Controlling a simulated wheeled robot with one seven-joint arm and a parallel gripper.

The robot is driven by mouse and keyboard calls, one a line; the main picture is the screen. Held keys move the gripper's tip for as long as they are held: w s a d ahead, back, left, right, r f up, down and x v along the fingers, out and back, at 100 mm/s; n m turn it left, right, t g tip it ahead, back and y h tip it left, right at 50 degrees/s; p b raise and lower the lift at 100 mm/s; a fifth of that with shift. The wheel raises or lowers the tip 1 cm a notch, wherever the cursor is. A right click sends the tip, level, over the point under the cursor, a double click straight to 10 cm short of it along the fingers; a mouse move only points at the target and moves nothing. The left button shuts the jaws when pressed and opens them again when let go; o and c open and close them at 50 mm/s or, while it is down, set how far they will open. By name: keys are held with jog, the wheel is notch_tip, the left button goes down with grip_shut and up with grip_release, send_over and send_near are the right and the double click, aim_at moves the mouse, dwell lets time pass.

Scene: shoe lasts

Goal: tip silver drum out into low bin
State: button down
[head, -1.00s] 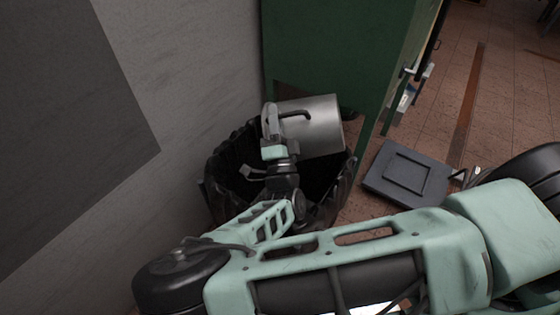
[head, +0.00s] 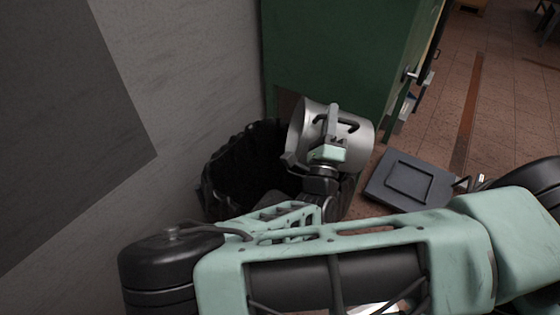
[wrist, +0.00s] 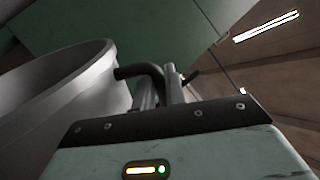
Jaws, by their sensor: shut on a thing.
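The silver drum (head: 358,132) is a metal cylinder with a dark side handle. In the head view it is tilted over the right side of the low bin, its open mouth facing left. My gripper (head: 333,117) is shut on the handle. In the wrist view the drum's wall and rim (wrist: 60,95) fill the left, and the handle (wrist: 140,71) runs into my gripper (wrist: 160,90). The low bin (head: 228,180) is a dark, liner-edged container below. What lies inside the drum and the bin is too dark or hidden to tell.
A green cabinet (head: 330,50) stands right behind the drum. A grey wall (head: 200,80) is at the left. A dark flat scale-like plate (head: 408,180) lies on the tiled floor (head: 490,100) at the right.

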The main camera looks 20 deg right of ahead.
aim_at(346, 120)
jog(key=d+r+m+g+h+p, duration=0.1)
jog(key=p, duration=0.1)
jog(key=s+d+r+m+p, duration=0.1)
jog(key=d+m+p, duration=0.1)
jog(key=shift+s+d+r+m+g+h, duration=0.2)
jog(key=shift+m+g+h, duration=0.1)
jog(key=shift+g+h, duration=0.1)
jog(key=d+m+p, duration=0.1)
jog(key=s+d+m+g+h, duration=0.1)
jog(key=shift+f+m+g+p, duration=0.3)
jog(key=shift+f+p, duration=0.05)
jog(key=shift+f, duration=0.05)
jog(key=s+d+f+m+g+p, duration=0.4)
jog(key=d+f+m+g+p, duration=0.3)
jog(key=d+m+p, duration=0.3)
jog(key=shift+s+d+f+m+y+p, duration=0.35)
jog(key=shift+f+m+p, duration=0.5)
jog(key=shift+m+p, duration=0.9)
jog(key=shift+a+n+p, duration=0.1)
jog(key=shift+n+p, duration=0.2)
jog(key=shift+n, duration=0.05)
